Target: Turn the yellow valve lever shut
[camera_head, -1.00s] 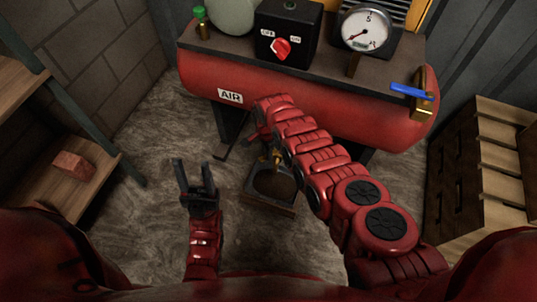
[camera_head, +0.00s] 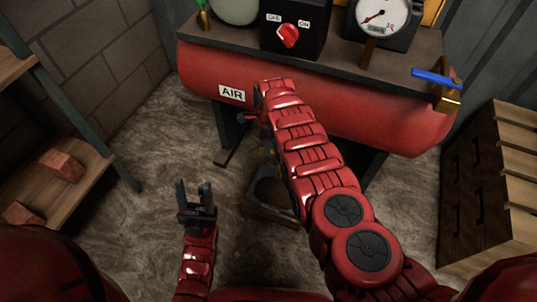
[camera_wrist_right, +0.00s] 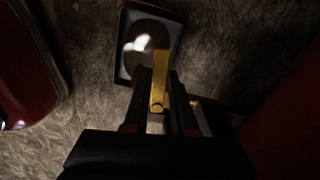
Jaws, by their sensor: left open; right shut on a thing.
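The yellow valve lever (camera_wrist_right: 159,80) shows in the right wrist view as a flat yellow bar standing between the dark fingers of my right gripper (camera_wrist_right: 158,90). The gripper is shut on it. In the head view my right arm reaches down in front of the red air tank (camera_head: 330,115) and hides this gripper and most of the lever. My left gripper (camera_head: 194,190) is open and empty above the floor, to the left of the right arm and apart from the lever.
A dark-framed tray (camera_wrist_right: 122,50) lies on the floor beneath the valve. The tank carries a red-knob switch box (camera_head: 295,22), a gauge (camera_head: 383,16) and a blue handle (camera_head: 436,77). Wooden shelves (camera_head: 60,185) stand left and a wooden cabinet (camera_head: 490,190) right. Floor at left is clear.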

